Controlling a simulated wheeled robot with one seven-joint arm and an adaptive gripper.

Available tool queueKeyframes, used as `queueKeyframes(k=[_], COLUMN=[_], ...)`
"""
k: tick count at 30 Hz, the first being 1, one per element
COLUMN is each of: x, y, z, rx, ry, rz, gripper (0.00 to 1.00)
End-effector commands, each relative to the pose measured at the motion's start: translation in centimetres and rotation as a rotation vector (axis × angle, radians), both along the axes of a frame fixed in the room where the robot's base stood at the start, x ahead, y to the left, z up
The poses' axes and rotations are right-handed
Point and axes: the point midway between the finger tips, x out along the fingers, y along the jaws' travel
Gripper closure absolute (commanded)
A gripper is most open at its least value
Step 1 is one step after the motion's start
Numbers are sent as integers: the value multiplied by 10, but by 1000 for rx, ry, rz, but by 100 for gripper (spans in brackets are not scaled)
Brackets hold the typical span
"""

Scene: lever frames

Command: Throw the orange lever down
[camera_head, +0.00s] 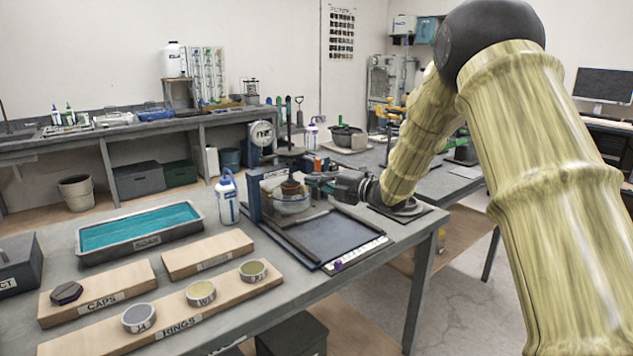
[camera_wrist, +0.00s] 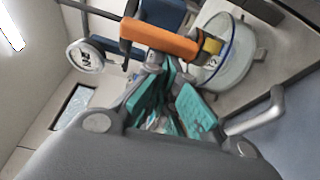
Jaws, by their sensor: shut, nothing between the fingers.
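The orange lever (camera_wrist: 158,40) shows in the wrist view as a thick orange bar with a yellow end, lying across the picture just beyond my fingertips. In the head view I cannot pick it out clearly; the arm and nearby gear crowd that spot. My gripper (camera_wrist: 172,98) has teal finger pads, drawn together with nothing held. In the head view my gripper (camera_head: 322,183) reaches in from the right, over the apparatus with the blue post (camera_head: 254,200). Whether the fingers touch the lever I cannot tell.
A round clear vessel (camera_head: 292,204) stands close to my gripper, by a dark tray (camera_head: 335,240). A white bottle (camera_head: 227,200) and a teal-filled basin (camera_head: 140,228) stand to the left. Wooden racks (camera_head: 208,255) lie in front. A round white dial (camera_head: 262,136) stands behind.

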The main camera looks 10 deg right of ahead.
Motion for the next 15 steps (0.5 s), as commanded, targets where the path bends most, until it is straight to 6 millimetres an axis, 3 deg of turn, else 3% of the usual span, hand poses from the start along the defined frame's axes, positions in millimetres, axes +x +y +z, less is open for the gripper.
queueKeyframes(k=[9,15], x=[-1,-6], y=[3,27], z=[-1,-2], rx=[1,0], ry=[1,0], rz=[1,7], gripper=[100,100])
